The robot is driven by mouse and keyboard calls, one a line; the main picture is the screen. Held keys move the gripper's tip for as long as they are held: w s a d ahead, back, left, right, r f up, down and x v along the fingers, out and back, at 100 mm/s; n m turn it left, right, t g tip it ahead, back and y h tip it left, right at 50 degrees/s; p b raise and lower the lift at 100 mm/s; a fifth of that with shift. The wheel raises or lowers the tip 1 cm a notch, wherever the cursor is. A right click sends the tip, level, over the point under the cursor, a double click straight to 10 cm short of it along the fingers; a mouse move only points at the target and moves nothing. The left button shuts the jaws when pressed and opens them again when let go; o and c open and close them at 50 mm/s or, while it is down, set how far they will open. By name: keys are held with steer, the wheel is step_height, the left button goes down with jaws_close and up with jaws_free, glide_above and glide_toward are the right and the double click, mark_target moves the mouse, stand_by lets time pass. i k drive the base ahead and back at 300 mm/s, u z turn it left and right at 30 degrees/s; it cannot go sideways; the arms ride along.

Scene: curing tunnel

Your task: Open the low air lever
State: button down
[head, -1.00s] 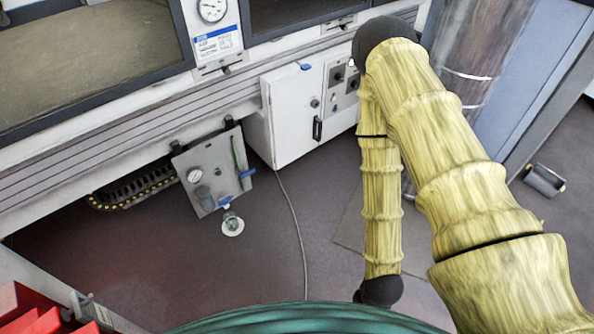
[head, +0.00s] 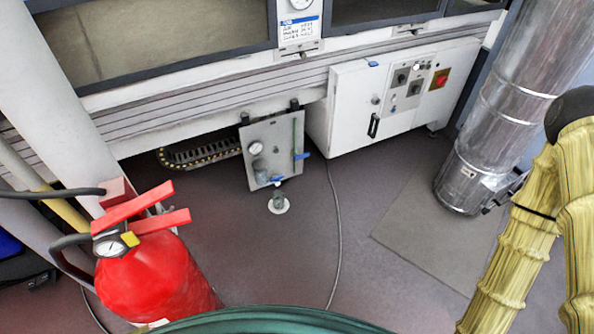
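A grey air panel (head: 273,140) hangs low under the machine's edge, tilted a little. It carries a round gauge (head: 256,148). A small blue lever (head: 277,180) sits at its lower edge, above a clear bowl (head: 278,201) that hangs near a white disc on the floor. Another blue lever (head: 302,156) sticks out at the panel's right edge. I cannot tell from here which of the two is the low air lever, or how far either is turned. My gripper is out of view; only my yellow-sleeved arm shows at the right edge, well apart from the panel.
A red fire extinguisher (head: 158,272) stands at the lower left, beside a white post (head: 60,90). A white cabinet (head: 350,105) is right of the panel. A metal duct (head: 500,110) stands at the right.

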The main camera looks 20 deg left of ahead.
mark_target(296, 157)
steer(key=k, duration=0.35)
steer(key=u, duration=0.7)
steer(key=i, duration=1)
steer(key=k, duration=0.5)
steer(key=z, duration=1.6)
steer(key=i, duration=0.95)
steer(key=u, duration=2.45)
